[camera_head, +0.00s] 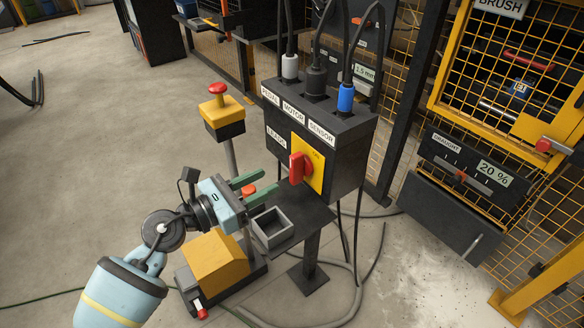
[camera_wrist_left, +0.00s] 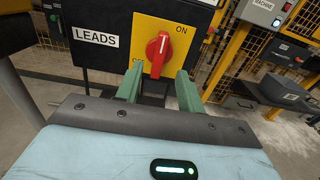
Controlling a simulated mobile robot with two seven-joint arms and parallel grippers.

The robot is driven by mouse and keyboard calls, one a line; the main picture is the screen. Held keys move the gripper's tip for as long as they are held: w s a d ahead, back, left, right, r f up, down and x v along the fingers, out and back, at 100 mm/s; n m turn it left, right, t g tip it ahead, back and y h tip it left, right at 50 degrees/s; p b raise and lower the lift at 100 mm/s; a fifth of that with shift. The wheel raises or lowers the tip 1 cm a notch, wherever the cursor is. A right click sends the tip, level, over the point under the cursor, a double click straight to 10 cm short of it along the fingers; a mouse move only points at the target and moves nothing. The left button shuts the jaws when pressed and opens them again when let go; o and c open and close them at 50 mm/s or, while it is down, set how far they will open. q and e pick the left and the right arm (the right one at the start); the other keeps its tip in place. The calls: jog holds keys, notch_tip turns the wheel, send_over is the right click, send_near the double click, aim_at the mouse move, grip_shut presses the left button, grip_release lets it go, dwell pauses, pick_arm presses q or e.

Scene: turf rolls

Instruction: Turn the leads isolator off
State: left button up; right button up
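The leads isolator is a red rotary knob (camera_head: 300,168) on a yellow plate (camera_head: 316,160) on the front of a dark box (camera_head: 340,137). The wrist view shows the knob (camera_wrist_left: 158,52) beside the LEADS label (camera_wrist_left: 97,38). Its grip stands nearly upright, with a white mark near the top and ON at the plate's upper right. The lower left lettering is mostly hidden by a finger. My left gripper (camera_head: 255,187) has green fingers, open and empty. The fingers point at the knob, one towards each side of it, apart from it. My right gripper is out of view.
White, black and blue plugs (camera_head: 346,98) with cables stand on the box. A small grey tray (camera_head: 272,228) sits below my gripper. A yellow post-top box with a red button (camera_head: 218,89) stands left. Yellow mesh fencing (camera_head: 490,70) is at right; cables lie on the floor.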

aim_at(291, 169)
pick_arm(q)
jog(key=b+x, duration=0.1)
jog(key=x, duration=0.6)
jog(key=shift+w+d, duration=0.2)
jog(key=shift+d, duration=0.05)
grip_shut()
